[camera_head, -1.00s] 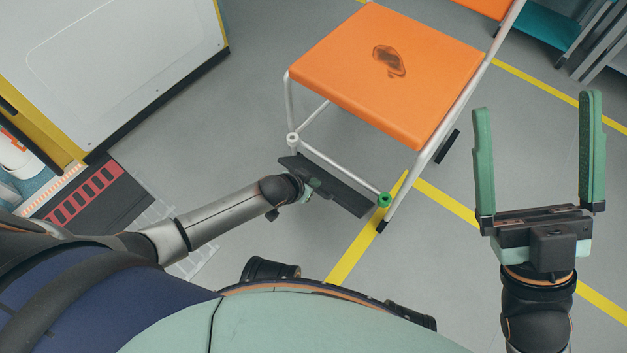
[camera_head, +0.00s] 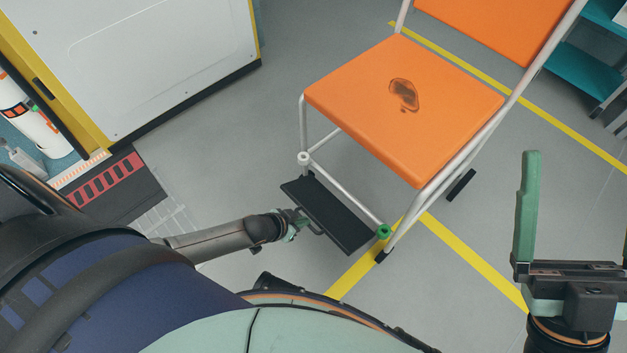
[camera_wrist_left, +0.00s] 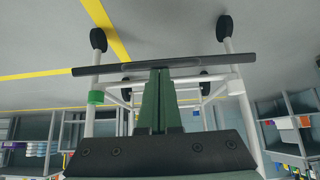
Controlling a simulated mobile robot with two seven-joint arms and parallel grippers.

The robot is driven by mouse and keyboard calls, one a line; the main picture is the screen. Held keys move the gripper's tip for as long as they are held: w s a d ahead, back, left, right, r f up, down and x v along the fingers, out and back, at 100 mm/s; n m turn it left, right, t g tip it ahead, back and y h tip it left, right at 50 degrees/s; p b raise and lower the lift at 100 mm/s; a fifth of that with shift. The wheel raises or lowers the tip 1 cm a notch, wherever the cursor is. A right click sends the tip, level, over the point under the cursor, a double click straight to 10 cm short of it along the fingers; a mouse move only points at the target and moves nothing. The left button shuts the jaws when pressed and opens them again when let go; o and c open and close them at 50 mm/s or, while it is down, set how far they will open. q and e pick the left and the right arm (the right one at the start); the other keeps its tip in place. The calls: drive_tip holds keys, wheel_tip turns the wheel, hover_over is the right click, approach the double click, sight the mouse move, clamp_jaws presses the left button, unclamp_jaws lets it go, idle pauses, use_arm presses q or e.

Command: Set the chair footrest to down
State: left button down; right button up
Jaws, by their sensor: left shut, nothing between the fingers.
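The orange chair (camera_head: 400,110) stands ahead with its seat facing up. Its footrest (camera_head: 328,213) is a black plate low between the front legs, with a green collar (camera_head: 384,231) on the right leg. The plate looks roughly flat. In the left wrist view the footrest (camera_wrist_left: 105,70) shows nearly edge-on across the picture. My left gripper (camera_head: 310,222) is shut and empty at the plate's near edge. In the wrist view its fingertips (camera_wrist_left: 160,72) meet the plate's edge; contact is unclear. My right gripper (camera_head: 575,205) is open and empty at the right, partly cut off.
A white and yellow cabinet (camera_head: 140,60) stands at the upper left, with a dark ramp piece (camera_head: 110,180) below it. Teal shelving (camera_head: 580,75) is at the upper right. Yellow lines (camera_head: 470,260) mark the grey floor, which is open around the chair.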

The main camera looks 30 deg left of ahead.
use_arm(q)
drive_tip(key=s+a+f+b, duration=0.1)
drive_tip(key=s+f+b, duration=0.2)
drive_tip(key=f, duration=0.6)
drive_tip(key=shift+s+a+f+b, duration=0.15)
drive_tip(key=shift+s+b, duration=0.05)
drive_tip(key=shift+b, duration=0.65)
drive_tip(key=shift+f, duration=0.1)
wheel_tip(320, 180, up, 5)
drive_tip(key=p, duration=0.5)
drive_tip(key=s+a+p, duration=0.2)
drive_tip(key=s+a, duration=0.1)
drive_tip(key=s, duration=0.6)
drive_tip(key=shift+s+a+r, duration=0.25)
drive_tip(key=shift+s+r, duration=0.1)
drive_tip(key=shift+s, duration=0.05)
